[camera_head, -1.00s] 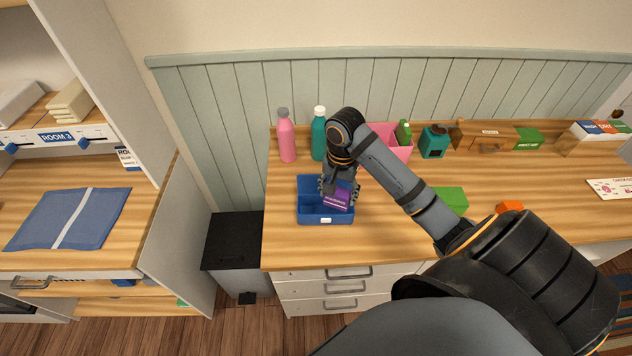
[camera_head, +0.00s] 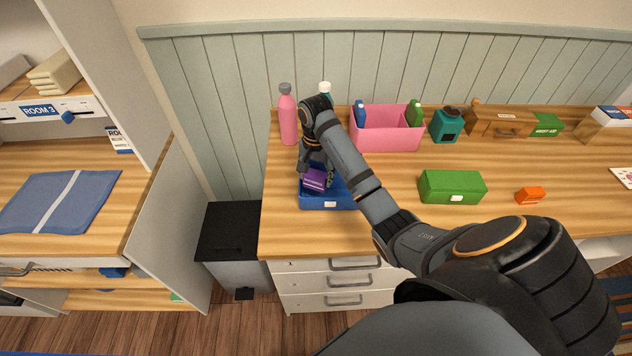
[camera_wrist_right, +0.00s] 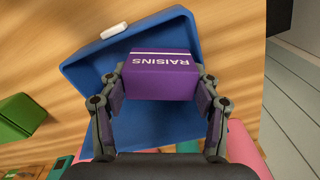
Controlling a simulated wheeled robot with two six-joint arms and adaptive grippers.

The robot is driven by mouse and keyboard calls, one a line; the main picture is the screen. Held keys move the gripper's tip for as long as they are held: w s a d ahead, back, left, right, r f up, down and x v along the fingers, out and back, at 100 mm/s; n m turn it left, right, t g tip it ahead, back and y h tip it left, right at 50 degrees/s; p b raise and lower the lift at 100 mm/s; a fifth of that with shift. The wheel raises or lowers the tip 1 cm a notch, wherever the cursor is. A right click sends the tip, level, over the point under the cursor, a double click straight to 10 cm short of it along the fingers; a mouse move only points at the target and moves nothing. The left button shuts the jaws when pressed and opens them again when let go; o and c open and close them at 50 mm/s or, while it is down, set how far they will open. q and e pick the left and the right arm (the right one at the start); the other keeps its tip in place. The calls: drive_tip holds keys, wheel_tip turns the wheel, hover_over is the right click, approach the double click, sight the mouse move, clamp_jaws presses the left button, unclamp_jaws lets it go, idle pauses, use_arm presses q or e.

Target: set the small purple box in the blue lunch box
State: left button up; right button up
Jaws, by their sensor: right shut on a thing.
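The small purple box (camera_head: 316,180), marked "RAISINS", is between the fingers of my right gripper (camera_head: 318,174). In the right wrist view the purple box (camera_wrist_right: 160,75) is pinched by both fingers of the right gripper (camera_wrist_right: 160,88), with the blue lunch box (camera_wrist_right: 85,72) behind it. In the head view the blue lunch box (camera_head: 330,203) stands on the wooden counter, and the purple box is over its left part. I cannot tell whether the purple box touches the lunch box floor. My arm hides part of the lunch box. My left gripper is not in view.
A pink bottle (camera_head: 287,115) and a teal bottle (camera_head: 326,91) stand behind the lunch box. A pink bin (camera_head: 388,135), a green box (camera_head: 452,187) and an orange block (camera_head: 530,195) are to the right. The counter front (camera_head: 330,240) is clear.

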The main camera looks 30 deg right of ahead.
drive_tip(key=shift+p, duration=0.3)
drive_tip(key=shift+s+f, duration=0.1)
drive_tip(key=shift+f, duration=0.05)
drive_tip(key=shift+f+p, duration=0.3)
drive_tip(key=shift+f, duration=0.05)
drive_tip(key=o, duration=1.7)
